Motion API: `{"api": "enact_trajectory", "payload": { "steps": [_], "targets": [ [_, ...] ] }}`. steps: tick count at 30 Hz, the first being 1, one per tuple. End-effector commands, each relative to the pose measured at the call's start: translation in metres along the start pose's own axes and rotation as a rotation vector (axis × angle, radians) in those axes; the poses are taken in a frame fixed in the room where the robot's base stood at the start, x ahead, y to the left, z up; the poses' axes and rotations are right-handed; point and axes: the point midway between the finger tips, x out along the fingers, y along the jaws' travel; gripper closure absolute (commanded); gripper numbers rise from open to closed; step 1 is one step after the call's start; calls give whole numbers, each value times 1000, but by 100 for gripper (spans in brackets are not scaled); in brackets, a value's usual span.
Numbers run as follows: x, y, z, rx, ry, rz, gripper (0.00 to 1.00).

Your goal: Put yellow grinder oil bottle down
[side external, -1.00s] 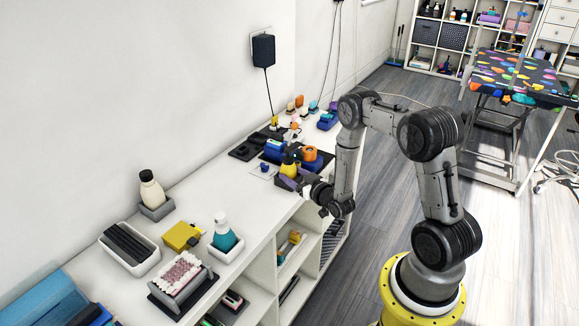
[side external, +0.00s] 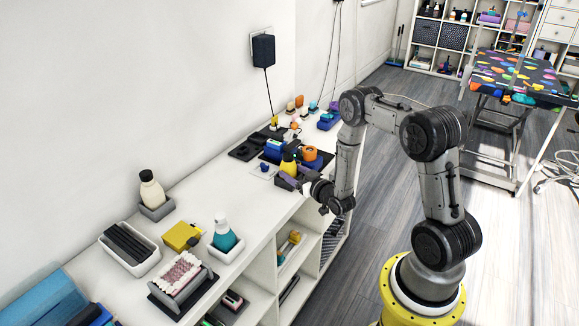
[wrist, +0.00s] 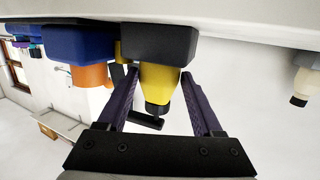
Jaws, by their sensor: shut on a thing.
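The yellow grinder oil bottle (side external: 288,164) is at the far part of the white counter. It also shows in the wrist view (wrist: 160,82), which is upside down, with its dark cap pointing down in the picture. My gripper (side external: 287,177) has its purple-grey fingers on either side of the bottle and is shut on it; the fingers also show in the wrist view (wrist: 157,76). The bottle's base meets a dark block-shaped holder (wrist: 158,44) at the counter. I cannot tell whether the bottle is fully seated in it.
A blue holder with an orange part (wrist: 90,74) stands close beside the bottle. A dark tray (side external: 246,150) lies beyond. A teal bottle (side external: 224,238), a cream bottle (side external: 151,188) and a yellow box (side external: 182,236) stand nearer the camera. The counter between them and my gripper is mostly clear.

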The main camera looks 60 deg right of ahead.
Motion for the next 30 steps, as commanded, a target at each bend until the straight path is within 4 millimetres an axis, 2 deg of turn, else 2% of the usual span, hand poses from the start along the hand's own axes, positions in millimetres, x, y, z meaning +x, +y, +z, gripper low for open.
{"api": "enact_trajectory", "payload": {
  "steps": [24,30],
  "targets": [
    [-5,0,-37,0,3,0,100],
    [-6,0,-40,0,1,0,100]
  ]
}}
